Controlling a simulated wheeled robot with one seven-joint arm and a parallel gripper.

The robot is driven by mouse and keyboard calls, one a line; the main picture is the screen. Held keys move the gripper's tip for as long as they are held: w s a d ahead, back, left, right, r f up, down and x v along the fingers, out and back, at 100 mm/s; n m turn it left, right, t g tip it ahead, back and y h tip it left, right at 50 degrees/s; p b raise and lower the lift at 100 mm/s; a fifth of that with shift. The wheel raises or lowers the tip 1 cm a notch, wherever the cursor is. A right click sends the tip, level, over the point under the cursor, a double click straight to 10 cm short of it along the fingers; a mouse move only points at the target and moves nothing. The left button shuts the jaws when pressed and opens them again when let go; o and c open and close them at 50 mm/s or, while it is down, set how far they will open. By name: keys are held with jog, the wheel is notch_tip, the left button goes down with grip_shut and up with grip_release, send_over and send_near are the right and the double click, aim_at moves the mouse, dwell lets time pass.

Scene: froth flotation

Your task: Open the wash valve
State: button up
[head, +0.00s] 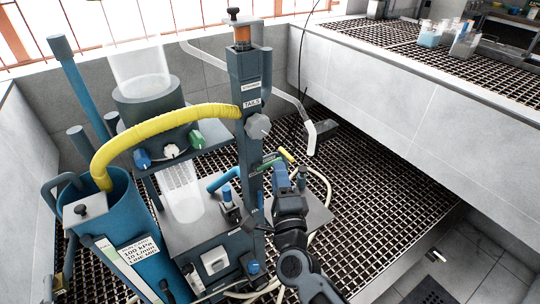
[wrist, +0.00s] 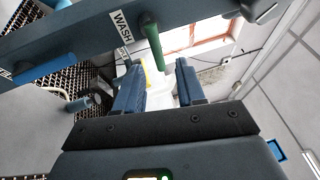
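The wash valve shows in the head view as a short green pipe (head: 268,163) with a yellow lever (head: 287,155) at its outer end, on the lower part of the upright column (head: 250,80). In the wrist view the green pipe (wrist: 153,45) sticks out beside a WASH label (wrist: 123,27). A sliver of the yellow lever (wrist: 146,75) shows beside the left finger. My gripper (head: 293,174) is just below the lever in the head view. In the wrist view my gripper (wrist: 160,80) is open, its two fingers apart. I cannot tell whether the lever lies between them.
A grey knob (head: 258,126) sits above on the column near a TAILS label. A blue pipe (head: 225,178) is left of the valve. A yellow hose (head: 165,122) runs to the blue tank (head: 120,215). A pale hose (head: 326,190) loops close by. Open grating (head: 390,180) lies right.

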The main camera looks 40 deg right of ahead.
jog(key=p+x, duration=0.1)
jog(key=x, duration=0.6)
grip_shut()
dwell(0.3)
